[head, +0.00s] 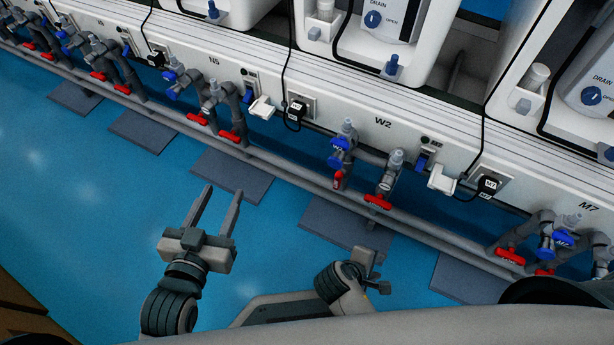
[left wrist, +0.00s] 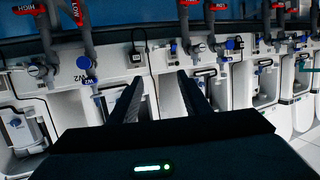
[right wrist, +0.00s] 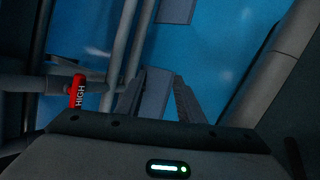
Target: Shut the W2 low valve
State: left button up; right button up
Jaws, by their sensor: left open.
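The W2 label (head: 383,122) is on the white panel, with a pair of grey valve pipes below it. In the left wrist view, which is upside down, the W2 low valve (left wrist: 78,12) has a red handle marked LOW, lying roughly along its pipe. It is the left red handle (head: 338,179) of the pair in the head view. The W2 high handle (head: 378,201) lies across its pipe. My left gripper (head: 222,193) is open and empty, left of the valves and apart from them. My right gripper (head: 368,258) is open and empty, below the pair.
A long grey rail pipe (head: 290,172) runs in front of the panel. Blue knobs (head: 340,144) sit above the red handles. A black plug (head: 296,112) and the N5 valves (head: 232,136) are to the left, M7 valves (head: 510,256) to the right. The blue floor is open.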

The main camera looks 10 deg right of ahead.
pick_arm(q)
jog(key=s+d+r+t+h, duration=0.1)
jog(key=s+r+t, duration=0.3)
jog(key=r, duration=0.7)
jog(key=s+d+r+t+h, duration=0.1)
jog(key=s+r+t+h, duration=0.2)
jog(key=r+t, duration=0.5)
notch_tip(320, 180, up, 4)
jog(key=shift+s+d+r+h, duration=0.2)
jog(key=shift+s+h, duration=0.15)
jog(key=shift+h, duration=0.15)
pick_arm(e)
jog(key=w+a+r+n+t+h, duration=0.1)
jog(key=w+a+r+n+t, duration=0.2)
jog(key=w+a+n+t, duration=0.2)
jog(key=w+a+r+n+t+h, duration=0.2)
jog(key=w+a+n+t, duration=0.3)
jog(key=a+n, duration=0.6)
jog(key=shift+w+a+r+n+t, duration=0.35)
jog(key=shift+r+n+t, duration=0.35)
jog(key=shift+n+t, duration=0.15)
